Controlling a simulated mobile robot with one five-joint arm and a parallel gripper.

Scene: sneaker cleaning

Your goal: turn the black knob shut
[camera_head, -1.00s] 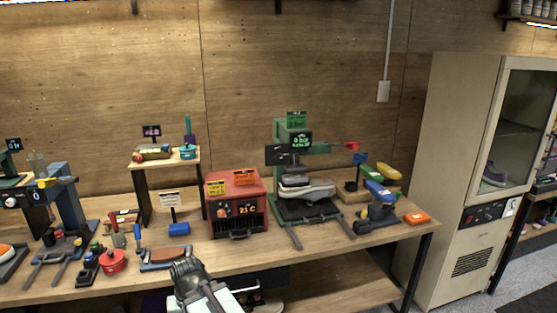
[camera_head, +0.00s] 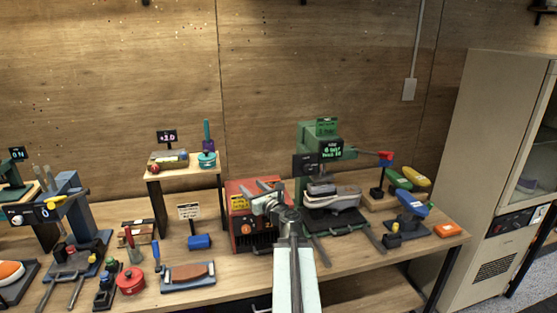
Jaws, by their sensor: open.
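My gripper (camera_head: 256,188) is open and empty, raised in front of the red heater box (camera_head: 237,215) on the bench. Its two fingers point up and to the left across the top of the box. The gripper and my arm cover the box's right side and most of its display. A small round orange-red dial (camera_head: 246,229) shows on the box's front. I cannot make out a black knob on the box; that part of its front is hidden or too small to tell.
A green press (camera_head: 318,140) holding a shoe (camera_head: 338,197) stands close to the right of my gripper. A small wooden shelf (camera_head: 160,205) stands to the left. A blue block (camera_head: 200,242) and a red pot (camera_head: 131,281) sit on the bench. A beige cabinet (camera_head: 480,140) is at the right.

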